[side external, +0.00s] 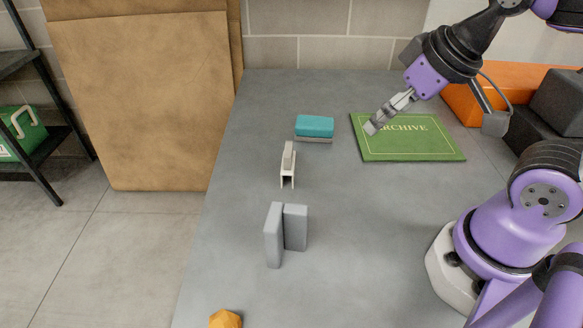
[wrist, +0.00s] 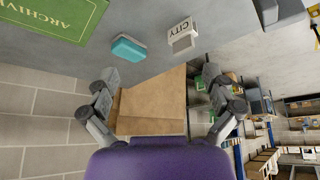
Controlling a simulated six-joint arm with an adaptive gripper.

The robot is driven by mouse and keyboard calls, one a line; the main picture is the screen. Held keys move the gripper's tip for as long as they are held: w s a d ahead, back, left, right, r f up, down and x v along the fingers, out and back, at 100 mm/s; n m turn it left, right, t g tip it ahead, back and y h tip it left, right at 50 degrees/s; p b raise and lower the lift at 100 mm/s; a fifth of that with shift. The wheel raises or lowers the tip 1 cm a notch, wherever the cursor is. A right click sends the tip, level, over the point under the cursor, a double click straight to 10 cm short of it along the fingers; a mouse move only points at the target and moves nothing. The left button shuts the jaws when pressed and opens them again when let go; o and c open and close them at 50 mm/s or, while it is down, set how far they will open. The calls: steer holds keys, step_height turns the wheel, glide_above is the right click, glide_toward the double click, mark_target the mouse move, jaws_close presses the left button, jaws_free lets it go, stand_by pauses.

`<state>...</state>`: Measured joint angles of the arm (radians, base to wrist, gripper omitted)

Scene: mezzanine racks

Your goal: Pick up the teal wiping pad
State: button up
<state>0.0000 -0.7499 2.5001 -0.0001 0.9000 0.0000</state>
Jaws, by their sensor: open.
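The teal wiping pad (side external: 314,126) lies on the grey table, left of the green archive board, with a grey layer under its teal top. It also shows in the wrist view (wrist: 129,48), above the space between my fingers. My gripper (side external: 432,126) is open and empty, with its fingers spread wide. In the side view it appears over the green board, to the right of the pad and apart from it. Both fingers also show in the wrist view (wrist: 160,74), with nothing between them.
The green archive board (side external: 410,149) lies right of the pad. A white stand (side external: 288,170), marked CITY in the wrist view (wrist: 181,36), is just in front. Grey upright blocks (side external: 285,233) and an orange object (side external: 225,319) stand nearer. An orange box (side external: 490,84) is at right.

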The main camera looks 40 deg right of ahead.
steer(key=m+t+y, duration=0.4)
steer(key=m+y, duration=0.4)
steer(key=m, duration=1.9)
glide_toward(318, 121)
steer(key=shift+w+a+f, duration=0.1)
steer(key=shift+w+a, duration=0.05)
steer(key=shift+a, duration=0.4)
steer(key=shift+d+f+m+t, duration=0.2)
steer(key=shift+d+m+t, duration=0.15)
steer(key=shift+m+t, duration=0.05)
steer(key=shift+f+m, duration=0.1)
steer(key=shift+m, duration=0.2)
steer(key=x, duration=1)
steer(key=shift+a, duration=0.15)
steer(key=c, duration=1.2)
